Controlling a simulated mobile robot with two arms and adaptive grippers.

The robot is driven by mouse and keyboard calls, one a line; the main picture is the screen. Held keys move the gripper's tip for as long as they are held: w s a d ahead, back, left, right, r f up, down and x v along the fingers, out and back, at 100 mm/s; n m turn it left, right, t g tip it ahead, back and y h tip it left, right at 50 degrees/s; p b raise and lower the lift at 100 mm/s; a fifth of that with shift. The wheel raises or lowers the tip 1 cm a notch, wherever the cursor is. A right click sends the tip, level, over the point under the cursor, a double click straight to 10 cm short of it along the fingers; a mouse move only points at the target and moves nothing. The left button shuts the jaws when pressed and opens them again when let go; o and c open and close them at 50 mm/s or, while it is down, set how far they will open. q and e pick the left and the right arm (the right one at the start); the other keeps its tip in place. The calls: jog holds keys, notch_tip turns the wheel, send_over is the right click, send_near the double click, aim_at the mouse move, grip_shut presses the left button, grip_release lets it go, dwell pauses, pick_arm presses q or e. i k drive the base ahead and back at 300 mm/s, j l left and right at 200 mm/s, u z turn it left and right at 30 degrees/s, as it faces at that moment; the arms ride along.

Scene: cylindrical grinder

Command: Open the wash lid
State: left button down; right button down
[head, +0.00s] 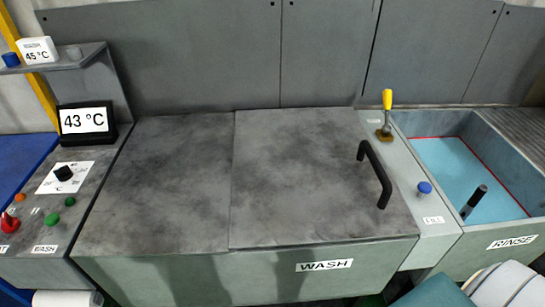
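The wash lid (300,175) is a grey, stained panel lying flat on top of the wash tank. It looks closed, and the tank inside is hidden. A black bar handle (376,172) stands up near the lid's right edge. A "WASH" label (324,265) is on the tank's front face below the lid. Neither of my grippers shows in the head view, and nothing touches the handle.
A fixed-looking grey panel (160,185) adjoins the lid's left. A yellow-handled lever (387,112) and blue knob (424,188) stand right of the lid, beside the open rinse tank (462,175) with blue liquid. A control panel and 43 °C display (86,121) are at left.

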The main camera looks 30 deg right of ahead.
aim_at(312, 175)
jog(key=z, duration=1.55)
jog(key=k, duration=0.05)
